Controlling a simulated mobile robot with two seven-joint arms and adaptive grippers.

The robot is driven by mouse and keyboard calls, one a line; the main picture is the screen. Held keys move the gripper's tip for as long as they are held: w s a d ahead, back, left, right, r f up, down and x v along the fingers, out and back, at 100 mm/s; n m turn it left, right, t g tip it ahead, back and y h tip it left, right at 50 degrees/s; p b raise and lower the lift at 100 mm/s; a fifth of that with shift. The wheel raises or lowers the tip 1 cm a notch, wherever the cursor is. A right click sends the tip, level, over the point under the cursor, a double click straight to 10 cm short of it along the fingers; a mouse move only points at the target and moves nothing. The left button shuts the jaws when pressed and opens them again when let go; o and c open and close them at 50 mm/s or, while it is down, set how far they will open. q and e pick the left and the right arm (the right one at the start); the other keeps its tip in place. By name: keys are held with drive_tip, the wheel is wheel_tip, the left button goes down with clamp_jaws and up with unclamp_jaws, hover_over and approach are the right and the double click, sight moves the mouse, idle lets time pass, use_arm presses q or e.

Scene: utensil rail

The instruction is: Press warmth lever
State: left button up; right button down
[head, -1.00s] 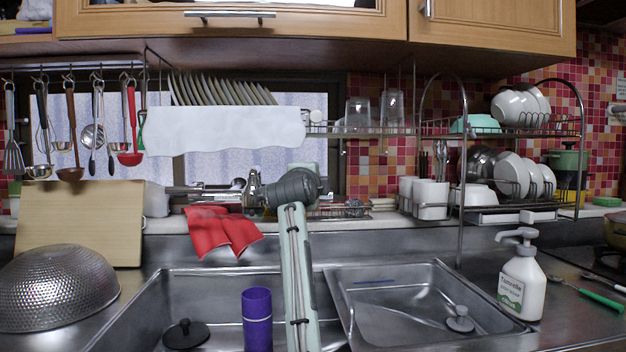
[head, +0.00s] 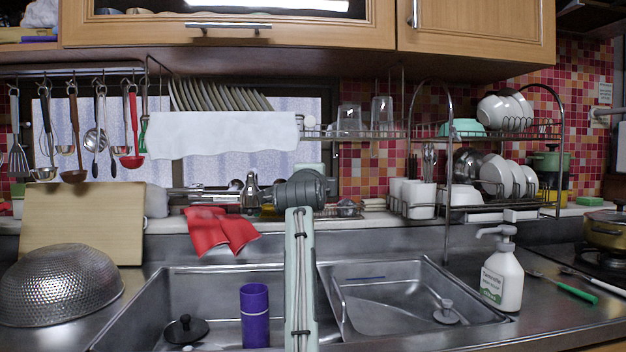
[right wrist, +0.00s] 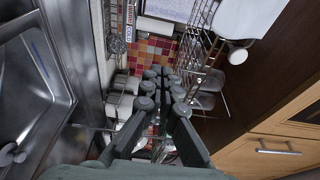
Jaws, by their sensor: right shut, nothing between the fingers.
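A metal faucet (head: 250,191) stands at the back of the sink below the window, its pipe running left. Which part of it is the warmth lever cannot be told. My right arm rises in front of the sink divider, and its dark wrist part lies just right of the faucet, partly covering that area. My right gripper (right wrist: 165,78) shows in the right wrist view with its dark fingers together and empty, pointing along the counter's back toward the tiled wall and dish rack. Contact with the faucet cannot be seen. My left gripper is out of view.
Red gloves (head: 220,231) hang over the sink's back edge. A purple cup (head: 255,316) stands in the left basin. The wire dish rack (head: 450,210) with cups and bowls stands right of my wrist. A soap bottle (head: 502,272) stands right of the right basin.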

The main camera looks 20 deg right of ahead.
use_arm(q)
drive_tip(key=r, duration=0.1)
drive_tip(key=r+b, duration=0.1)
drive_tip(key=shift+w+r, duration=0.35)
use_arm(e)
drive_tip(key=s+a, duration=0.4)
drive_tip(key=s, duration=0.1)
drive_tip(key=shift+f, duration=0.4)
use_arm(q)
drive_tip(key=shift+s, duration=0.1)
use_arm(e)
drive_tip(key=shift+s, duration=0.1)
